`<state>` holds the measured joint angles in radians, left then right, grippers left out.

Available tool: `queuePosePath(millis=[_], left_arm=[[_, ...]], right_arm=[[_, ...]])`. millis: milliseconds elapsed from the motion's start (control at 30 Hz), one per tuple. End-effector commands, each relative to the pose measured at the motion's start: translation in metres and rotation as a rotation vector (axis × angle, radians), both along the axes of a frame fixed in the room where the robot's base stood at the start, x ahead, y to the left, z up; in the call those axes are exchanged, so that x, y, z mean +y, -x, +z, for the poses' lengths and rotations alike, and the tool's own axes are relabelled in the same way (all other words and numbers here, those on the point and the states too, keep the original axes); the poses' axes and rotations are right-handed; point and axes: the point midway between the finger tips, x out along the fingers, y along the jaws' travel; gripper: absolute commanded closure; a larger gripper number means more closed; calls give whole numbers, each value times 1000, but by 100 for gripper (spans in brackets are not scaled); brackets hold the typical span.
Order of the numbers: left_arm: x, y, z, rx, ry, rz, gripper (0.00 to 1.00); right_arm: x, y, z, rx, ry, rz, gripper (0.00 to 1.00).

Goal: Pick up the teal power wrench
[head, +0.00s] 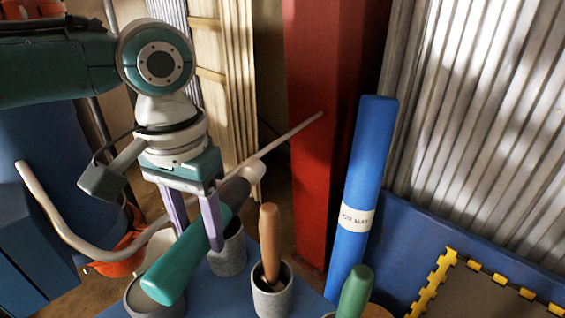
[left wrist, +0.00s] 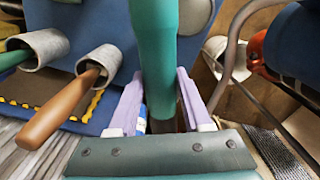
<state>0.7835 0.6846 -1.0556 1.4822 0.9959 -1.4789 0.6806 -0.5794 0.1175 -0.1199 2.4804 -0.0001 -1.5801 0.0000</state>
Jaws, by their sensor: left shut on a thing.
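The teal power wrench (head: 172,268) is held tilted in my left gripper (head: 198,238), its thick teal end low at the left. A grey and beige part and a thin rod seem to continue its line up to the right; whether they belong to it I cannot tell. The purple fingers lie on either side of the teal body. In the left wrist view the teal body (left wrist: 154,45) runs between the fingers of my left gripper (left wrist: 157,85). It appears above the grey cups; its clearance is unclear. My right gripper is not in view.
A brown-orange handle (head: 270,238) stands in a grey cup (head: 273,303). Another grey cup (head: 228,255) is behind, and a green handle (head: 356,288) is at right. A rolled blue mat (head: 362,190) leans near a red column (head: 330,110). A curved pale tube (head: 60,225) is at left.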

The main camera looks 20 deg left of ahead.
Motion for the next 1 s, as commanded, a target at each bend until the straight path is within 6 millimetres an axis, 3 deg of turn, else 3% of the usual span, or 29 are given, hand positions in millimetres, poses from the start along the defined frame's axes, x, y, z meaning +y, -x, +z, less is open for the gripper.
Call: queuePosePath(millis=[33, 367, 767, 1000], left_arm=[[0, 0, 0, 0, 0, 0, 63], [0, 0, 0, 0, 0, 1, 100], [0, -1, 2, -3, 1, 1, 100], [0, -2, 21, -6, 1, 1, 100]], right_arm=[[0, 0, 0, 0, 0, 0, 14], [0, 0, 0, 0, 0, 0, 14], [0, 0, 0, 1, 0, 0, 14], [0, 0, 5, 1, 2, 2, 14]])
